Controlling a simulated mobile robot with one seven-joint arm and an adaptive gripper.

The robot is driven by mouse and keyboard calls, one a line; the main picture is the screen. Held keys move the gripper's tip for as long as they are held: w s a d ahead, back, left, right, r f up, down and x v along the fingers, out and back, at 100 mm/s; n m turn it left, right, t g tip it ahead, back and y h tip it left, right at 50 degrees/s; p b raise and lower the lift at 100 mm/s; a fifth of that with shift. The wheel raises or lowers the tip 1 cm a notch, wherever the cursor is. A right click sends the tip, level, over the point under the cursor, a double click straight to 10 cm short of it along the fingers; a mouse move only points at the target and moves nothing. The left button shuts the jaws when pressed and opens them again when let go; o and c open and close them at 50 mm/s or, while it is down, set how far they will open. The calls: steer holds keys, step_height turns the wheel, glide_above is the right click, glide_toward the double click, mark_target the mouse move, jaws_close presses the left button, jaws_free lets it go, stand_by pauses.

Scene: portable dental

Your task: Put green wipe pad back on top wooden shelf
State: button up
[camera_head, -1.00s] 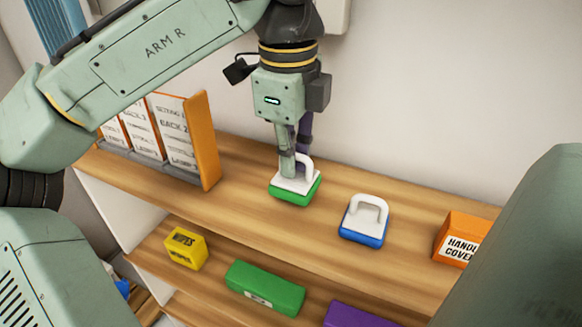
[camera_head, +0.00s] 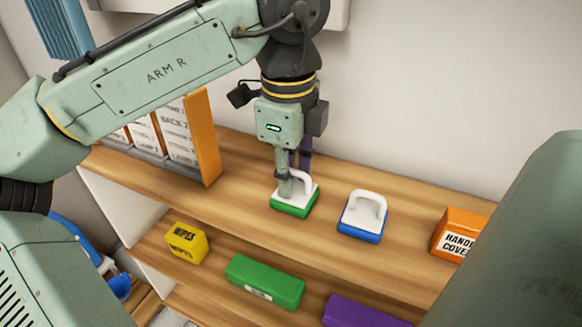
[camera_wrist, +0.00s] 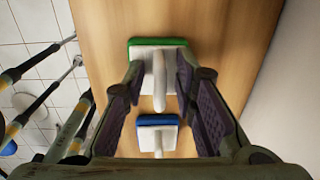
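The green wipe pad (camera_head: 300,205) has a green base, a white top and a white loop handle. It looks flat on the wooden top shelf (camera_head: 250,178), left of a similar blue pad (camera_head: 360,233). My gripper (camera_head: 292,182) points down over the green pad, with its fingers on either side of the handle. In the wrist view, my gripper (camera_wrist: 160,78) shows gaps between its fingers and the handle, so it is open. The green pad (camera_wrist: 172,58) and blue pad (camera_wrist: 158,134) both show there, apart from each other.
An orange-ended rack of boxes (camera_head: 203,140) stands left on the top shelf; an orange box (camera_head: 460,232) stands right. The lower shelf holds a yellow wipes box (camera_head: 187,245), a green box (camera_head: 265,283) and a purple box (camera_head: 362,312). A wall is behind.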

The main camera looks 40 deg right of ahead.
step_height(320, 180, up, 12)
steer(key=shift+s+a+r, duration=0.15)
steer(key=shift+a+r, duration=0.05)
steer(key=shift+a, duration=0.05)
stand_by(0.5)
